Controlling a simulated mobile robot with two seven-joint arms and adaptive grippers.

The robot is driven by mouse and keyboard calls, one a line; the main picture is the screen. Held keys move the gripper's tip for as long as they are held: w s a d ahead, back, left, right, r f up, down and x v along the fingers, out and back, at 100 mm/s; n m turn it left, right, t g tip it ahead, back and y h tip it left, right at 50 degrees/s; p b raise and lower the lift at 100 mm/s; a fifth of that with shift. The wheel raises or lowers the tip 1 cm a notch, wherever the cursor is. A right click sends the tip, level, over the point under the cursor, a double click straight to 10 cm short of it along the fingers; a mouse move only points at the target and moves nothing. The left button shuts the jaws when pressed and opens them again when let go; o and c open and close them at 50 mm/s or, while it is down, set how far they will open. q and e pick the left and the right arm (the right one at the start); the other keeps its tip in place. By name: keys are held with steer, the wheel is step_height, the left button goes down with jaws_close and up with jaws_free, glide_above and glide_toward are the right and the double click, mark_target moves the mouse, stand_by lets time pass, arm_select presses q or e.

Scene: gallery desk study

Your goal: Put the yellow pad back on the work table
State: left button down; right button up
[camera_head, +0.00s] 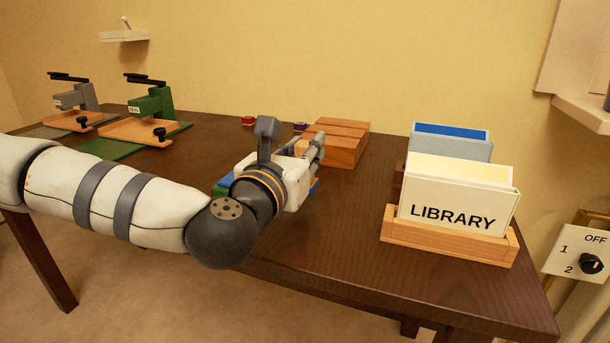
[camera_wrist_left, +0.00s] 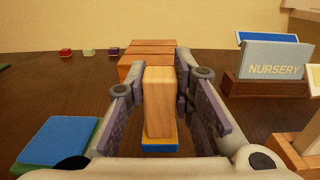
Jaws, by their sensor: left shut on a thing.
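My left gripper (camera_head: 313,150) is over the work table (camera_head: 350,215). In the left wrist view its fingers (camera_wrist_left: 160,105) are closed on the sides of an upright pale wooden block (camera_wrist_left: 159,100). A blue base with a thin yellowish edge (camera_wrist_left: 159,145) shows under the block. I cannot tell whether this base is joined to the block or is a separate pad below it. No plainly yellow pad shows; the arm hides part of the table. A blue-topped pad with a green side (camera_wrist_left: 58,142) lies to the left. My right gripper is not in view.
A wooden holder (camera_head: 450,240) with a LIBRARY box (camera_head: 455,205) stands at the right, a NURSERY box (camera_wrist_left: 275,62) behind it. Reddish wooden blocks (camera_head: 345,145) lie behind the gripper. Green (camera_head: 150,100) and grey (camera_head: 85,97) presses stand at the left.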

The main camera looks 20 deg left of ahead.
arm_select(q)
step_height(320, 180, down, 3)
steer(key=shift+w+f, duration=0.1)
steer(key=shift+f, duration=0.1)
steer(key=shift+f+b, duration=0.2)
steer(key=shift+b, duration=0.1)
steer(key=c, duration=1.4)
jaws_free()
